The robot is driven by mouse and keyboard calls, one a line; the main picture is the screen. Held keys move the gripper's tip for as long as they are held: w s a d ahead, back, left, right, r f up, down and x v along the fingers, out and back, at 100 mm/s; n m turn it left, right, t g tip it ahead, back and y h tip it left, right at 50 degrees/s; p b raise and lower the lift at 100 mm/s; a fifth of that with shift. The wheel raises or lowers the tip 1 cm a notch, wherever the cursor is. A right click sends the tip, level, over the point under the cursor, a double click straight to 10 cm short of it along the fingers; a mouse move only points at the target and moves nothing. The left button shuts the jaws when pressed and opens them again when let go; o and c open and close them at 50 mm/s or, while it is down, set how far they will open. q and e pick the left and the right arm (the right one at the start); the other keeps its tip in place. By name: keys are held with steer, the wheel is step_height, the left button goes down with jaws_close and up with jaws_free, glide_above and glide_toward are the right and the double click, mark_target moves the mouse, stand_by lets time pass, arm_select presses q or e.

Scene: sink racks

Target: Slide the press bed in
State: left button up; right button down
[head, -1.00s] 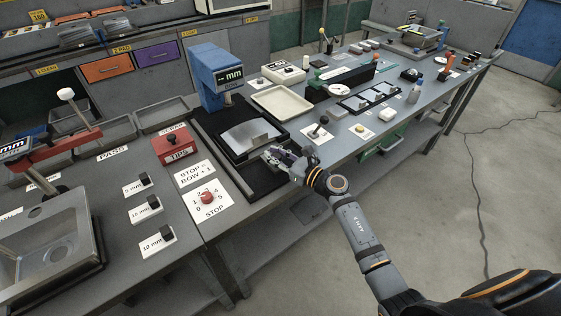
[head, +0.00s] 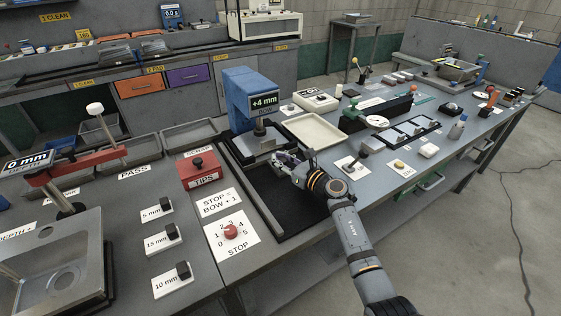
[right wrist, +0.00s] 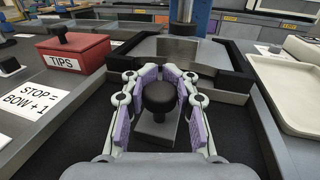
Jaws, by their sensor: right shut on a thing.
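The press bed (head: 240,148) is a black frame with a grey metal plate on it. It sits at the back of its black track (head: 285,212), under the head of the blue press (head: 242,95), whose display reads "+4 mm BOW". The bed also shows in the right wrist view (right wrist: 128,52). My right gripper (head: 288,158) is at the bed's front edge. In the right wrist view its purple pads are shut on the bed's black knob (right wrist: 160,96), which the gripper hides in the head view. My left gripper is out of view.
A red TIPS box (head: 199,172) and a dial marked STOP (head: 231,232) stand left of the track. A cream tray (head: 316,132) stands close on the right, with several small fixtures beyond. The front of the track is empty.

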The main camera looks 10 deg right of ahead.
steer(key=c, duration=1)
jaws_free()
steer(key=shift+d, duration=0.2)
steer(key=shift+s, duration=0.1)
steer(key=v, duration=1.1)
steer(key=shift+s+d, duration=0.2)
steer(key=shift+s, duration=0.15)
